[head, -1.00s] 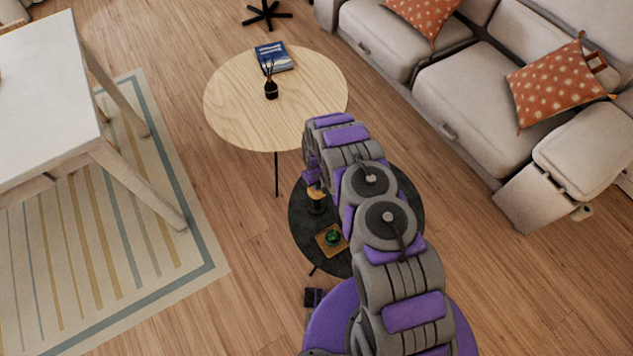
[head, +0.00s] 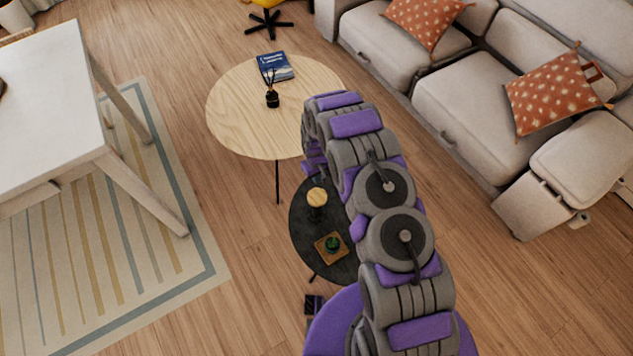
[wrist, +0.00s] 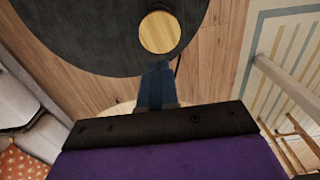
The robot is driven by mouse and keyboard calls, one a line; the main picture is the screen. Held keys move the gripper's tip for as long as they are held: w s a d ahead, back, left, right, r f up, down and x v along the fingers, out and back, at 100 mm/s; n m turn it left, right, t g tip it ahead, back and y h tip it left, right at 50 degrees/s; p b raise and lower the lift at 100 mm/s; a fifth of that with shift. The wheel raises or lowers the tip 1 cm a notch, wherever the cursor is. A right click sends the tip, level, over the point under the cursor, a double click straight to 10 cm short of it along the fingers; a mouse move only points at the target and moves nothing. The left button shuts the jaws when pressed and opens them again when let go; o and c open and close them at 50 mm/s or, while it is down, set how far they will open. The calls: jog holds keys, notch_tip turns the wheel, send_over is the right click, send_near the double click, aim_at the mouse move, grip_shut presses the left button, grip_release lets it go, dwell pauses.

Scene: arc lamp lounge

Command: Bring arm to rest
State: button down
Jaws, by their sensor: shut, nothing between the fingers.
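My arm reaches forward over the dark round side table (head: 305,230) in the head view, bent at its joints. My gripper's fingers are hidden behind the arm there. In the wrist view my gripper (wrist: 157,72) shows as two blue-grey fingers, shut together with nothing between them. Their tips appear just below a round wooden-topped dark jar (wrist: 160,32) standing on the dark table. I cannot tell the height between them. The jar also shows in the head view (head: 317,198).
A wooden coaster (head: 331,247) with a small green item lies on the dark table. Beyond stands a light wood table (head: 235,110) with a book (head: 274,67) and reed diffuser (head: 272,98). A sofa (head: 480,105) is right, a white table (head: 50,100) left. Wood floor lies between.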

jog(key=s+d+r+m, duration=0.1)
jog(key=s+d+r, duration=0.2)
jog(key=r, duration=0.7)
jog(key=s+d+r+m, duration=0.1)
jog(key=s+d+r, duration=0.25)
jog(key=r, duration=0.65)
jog(key=s+d+r+m, duration=0.15)
jog(key=d+r, duration=0.25)
jog(key=r, duration=0.6)
jog(key=s+d+r+m+g, duration=0.15)
jog(key=s+d+r, duration=0.25)
jog(key=s+r, duration=1)
jog(key=s+d+r+m, duration=0.1)
jog(key=s+d, duration=0.1)
jog(key=s, duration=1.6)
jog(key=shift+r+m+b, duration=0.25)
jog(key=shift+m+b, duration=0.15)
jog(key=shift+f, duration=0.15)
